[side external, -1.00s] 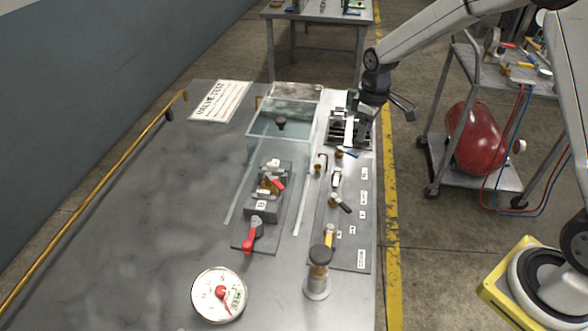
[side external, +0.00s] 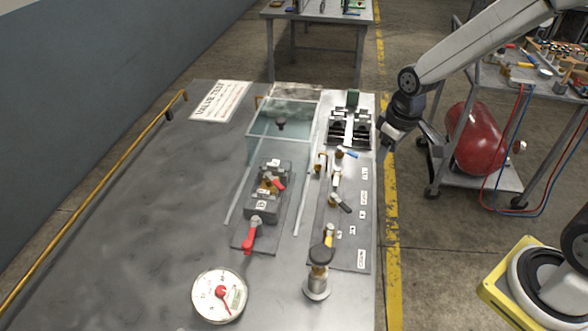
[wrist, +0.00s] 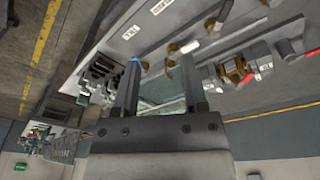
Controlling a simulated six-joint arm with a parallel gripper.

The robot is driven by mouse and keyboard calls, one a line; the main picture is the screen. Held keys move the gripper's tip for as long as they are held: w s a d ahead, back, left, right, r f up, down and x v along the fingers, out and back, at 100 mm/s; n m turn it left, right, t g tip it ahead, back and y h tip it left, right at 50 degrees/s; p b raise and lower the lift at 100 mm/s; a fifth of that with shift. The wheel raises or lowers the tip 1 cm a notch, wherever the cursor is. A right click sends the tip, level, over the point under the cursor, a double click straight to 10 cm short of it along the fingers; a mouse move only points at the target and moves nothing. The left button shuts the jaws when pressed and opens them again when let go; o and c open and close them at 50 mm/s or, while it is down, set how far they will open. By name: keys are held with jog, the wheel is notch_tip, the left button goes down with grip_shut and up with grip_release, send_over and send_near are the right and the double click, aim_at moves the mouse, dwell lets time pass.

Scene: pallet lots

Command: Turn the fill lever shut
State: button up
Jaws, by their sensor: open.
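A narrow valve panel (side external: 345,255) lies along the right side of the bench, with several small levers and white labels too small to read surely. A blue-tipped lever (side external: 348,154) is at its far end; its blue tip shows in the wrist view (wrist: 136,59). A dark-handled lever (side external: 343,205) and a yellow-handled lever (side external: 329,236) sit nearer. I cannot tell which one is the fill lever. My gripper (side external: 383,148) is just right of the panel's far end, beside the bench edge. In the wrist view my gripper (wrist: 160,85) is open and empty.
A clear water tank (side external: 262,130) stands left of the panel. A valve block with red levers (side external: 262,205) and a round gauge (side external: 219,296) are nearer. A black fixture (side external: 350,128) is at the far right corner. A cart with a red cylinder (side external: 470,140) stands right.

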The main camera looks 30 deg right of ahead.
jog(key=s+a+m, duration=0.1)
jog(key=s+m, duration=0.1)
jog(key=s, duration=0.7)
jog(key=shift+a+f+t, duration=0.2)
jog(key=shift+a+t, duration=0.15)
jog(key=shift+t, duration=0.05)
jog(key=shift+w, duration=0.1)
jog(key=n+g, duration=0.3)
send_over(353, 153)
jog(key=shift+f, duration=1.45)
jog(key=shift+f, duration=0.1)
jog(key=shift+f, duration=3.8)
grip_shut()
